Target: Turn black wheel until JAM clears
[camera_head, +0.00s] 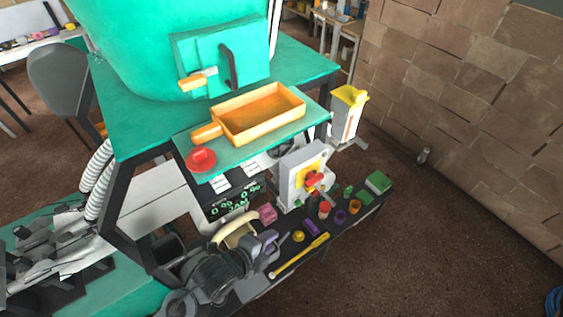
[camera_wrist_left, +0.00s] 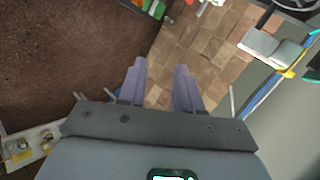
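The black wheel (camera_head: 281,148) sits under the green shelf, partly hidden by the grey box with the red and yellow switch. A dark curved rim that looks like the wheel (camera_wrist_left: 292,5) shows at the top right of the left wrist view. The display (camera_head: 236,198) reads JAM in green, with digits above. My left gripper (camera_head: 270,246) is below and in front of the display, apart from the wheel. In the left wrist view its two purple fingers (camera_wrist_left: 160,78) stand apart with nothing between them. My right gripper is not in view.
The grey switch box (camera_head: 291,188) stands beside the wheel. An orange tray (camera_head: 260,112) and a red button (camera_head: 201,159) are on the green shelf above. A dark bench (camera_head: 335,240) holds a yellow hammer-like tool (camera_head: 298,257) and several small coloured parts. Brown floor lies beyond.

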